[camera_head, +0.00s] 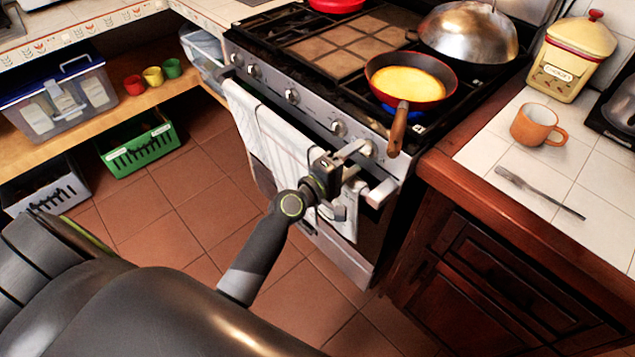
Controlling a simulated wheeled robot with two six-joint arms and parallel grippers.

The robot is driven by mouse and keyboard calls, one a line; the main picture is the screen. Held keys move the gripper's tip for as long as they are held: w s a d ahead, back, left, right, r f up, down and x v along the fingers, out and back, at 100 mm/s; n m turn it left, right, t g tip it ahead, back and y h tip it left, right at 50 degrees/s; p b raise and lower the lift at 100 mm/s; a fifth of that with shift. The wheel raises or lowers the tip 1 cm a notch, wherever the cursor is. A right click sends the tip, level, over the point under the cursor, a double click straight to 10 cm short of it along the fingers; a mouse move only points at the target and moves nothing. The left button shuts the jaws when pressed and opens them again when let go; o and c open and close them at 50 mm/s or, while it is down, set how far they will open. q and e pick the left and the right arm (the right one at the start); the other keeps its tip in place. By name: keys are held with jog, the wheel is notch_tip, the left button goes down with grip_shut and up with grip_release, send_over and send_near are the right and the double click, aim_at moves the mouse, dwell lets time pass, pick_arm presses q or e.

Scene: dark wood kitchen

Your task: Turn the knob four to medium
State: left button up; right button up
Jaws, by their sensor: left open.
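The stove's front panel (315,116) carries a row of silver knobs. One knob (367,149) is at the right end, with another knob (338,128) just left of it. More knobs (292,96) run up to the left. No numbers are readable, so I cannot tell which one is knob four, nor its setting. My left gripper (355,160) is open in front of the right end of the panel, with its fingers close to the right-end knob. I cannot tell whether they touch it. My right gripper is not in view.
A pan (411,77) with yellow food sits on the stove, its wooden handle (397,130) jutting over the front edge. The oven handle (380,194) and white towels (262,135) lie below the knobs. A mug (534,125) and fork (540,192) are on the right counter.

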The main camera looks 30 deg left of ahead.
pick_arm(q)
jog(key=b+v, duration=0.2)
jog(key=v, duration=1.2)
jog(key=shift+s+a, duration=0.15)
jog(key=shift+s, duration=0.15)
jog(key=s+a+f+m+g+y+p, duration=0.1)
jog(key=s+a+f+g+y, duration=0.1)
jog(key=f, duration=0.8)
jog(key=s+a+f+m+g+y+p, duration=0.1)
jog(key=s+a+f+m+g+y, duration=0.15)
jog(key=f, duration=0.65)
jog(key=s+a+f+m+g+y+p, duration=0.1)
jog(key=s+a+f+g, duration=0.15)
jog(key=f, duration=0.75)
jog(key=s+f+m+g, duration=0.3)
jog(key=s+f, duration=0.2)
jog(key=s, duration=0.4)
jog(key=s+f+m+g+y+p, duration=0.1)
jog(key=s+f+m+g, duration=0.2)
jog(key=s+f, duration=0.3)
jog(key=s+f+m+g+p, duration=0.1)
jog(key=s+f, duration=0.5)
jog(key=s, duration=0.7)
jog(key=shift+s+m+g+y, duration=0.35)
jog(key=shift+m+g, duration=0.55)
jog(key=shift+m, duration=0.15)
